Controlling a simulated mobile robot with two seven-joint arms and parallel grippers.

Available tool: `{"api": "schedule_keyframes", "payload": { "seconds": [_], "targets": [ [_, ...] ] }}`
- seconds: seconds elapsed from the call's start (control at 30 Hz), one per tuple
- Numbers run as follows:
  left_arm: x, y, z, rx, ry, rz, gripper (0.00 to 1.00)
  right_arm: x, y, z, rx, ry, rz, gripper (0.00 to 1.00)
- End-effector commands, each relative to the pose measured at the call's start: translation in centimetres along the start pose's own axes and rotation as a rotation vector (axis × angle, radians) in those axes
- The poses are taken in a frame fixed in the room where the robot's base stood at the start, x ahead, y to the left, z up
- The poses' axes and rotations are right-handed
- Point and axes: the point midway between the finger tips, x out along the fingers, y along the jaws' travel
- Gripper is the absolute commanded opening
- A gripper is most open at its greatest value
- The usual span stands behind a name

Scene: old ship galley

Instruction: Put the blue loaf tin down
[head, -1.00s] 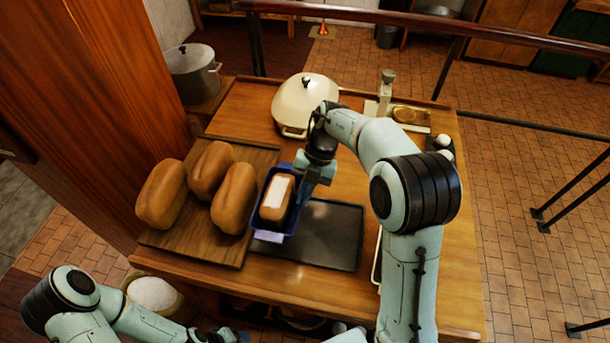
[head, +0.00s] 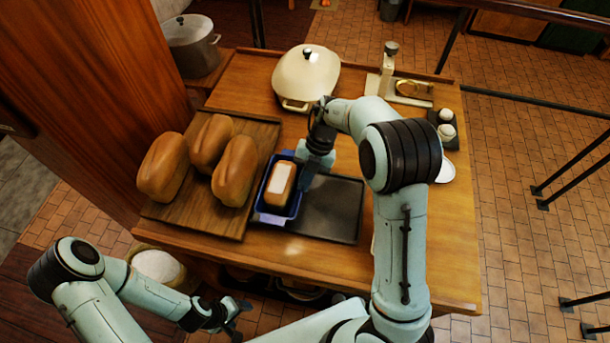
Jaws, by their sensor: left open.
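The blue loaf tin (head: 264,208) holds a golden loaf with a white label (head: 280,182). The tin looks level, at the left end of the flat black tray (head: 338,215). I cannot tell whether its base touches the tray. My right gripper (head: 305,178) is at the tin's right wall and appears shut on its rim; the fingertips are partly hidden. My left gripper (head: 237,318) is open and empty, low in front of the table's front edge.
A wooden board (head: 185,213) with three loaves (head: 235,170) lies just left of the tin. A cream lidded pot (head: 305,75), a scale (head: 405,85) and eggs (head: 446,131) stand behind and right. The tray's right part is bare.

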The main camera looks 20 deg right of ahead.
Motion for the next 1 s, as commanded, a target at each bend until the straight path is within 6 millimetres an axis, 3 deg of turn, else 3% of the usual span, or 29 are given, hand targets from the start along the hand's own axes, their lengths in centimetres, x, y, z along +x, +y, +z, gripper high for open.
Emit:
{"api": "schedule_keyframes", "payload": {
  "seconds": [1.0],
  "targets": [
    [0.03, -0.03, 0.04, 0.000, 0.000, 0.000, 0.67, 0.89, -0.17, 0.43, -0.001, -0.001, 0.002, 0.00]
  ]
}}
